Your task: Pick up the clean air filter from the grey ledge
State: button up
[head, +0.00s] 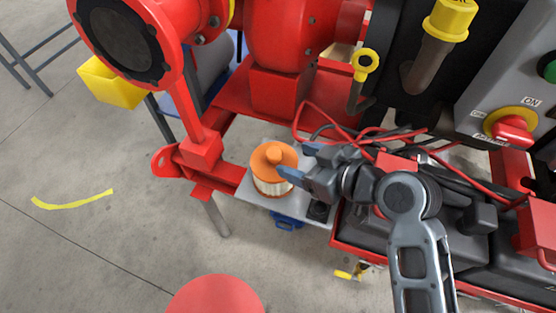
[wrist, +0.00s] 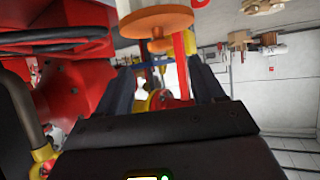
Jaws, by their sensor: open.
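The clean air filter (head: 273,181) stands upright on the grey ledge (head: 250,193). It has an orange cap with a round knob and a pale pleated side. My gripper (head: 298,160) is open and empty at the filter's right side, with its fingertips close to the cap. I cannot tell whether they touch it. In the wrist view, the filter's orange cap (wrist: 155,22) shows at the top with its knob pointing down the picture. My two dark fingers (wrist: 160,75) spread on either side of the knob's line there.
Red and black cables (head: 345,125) run just behind my gripper. A red pump frame (head: 222,180) borders the ledge on the left. A yellow ring handle (head: 365,65) stands behind, and a red switch (head: 513,128) is at right. Open floor (head: 120,240) lies at left.

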aim_at(277, 155)
jog(key=p+x, duration=0.1)
jog(key=x, duration=0.6)
jog(key=shift+f, duration=0.1)
jog(key=shift+s, duration=0.1)
grip_shut()
dwell(0.4)
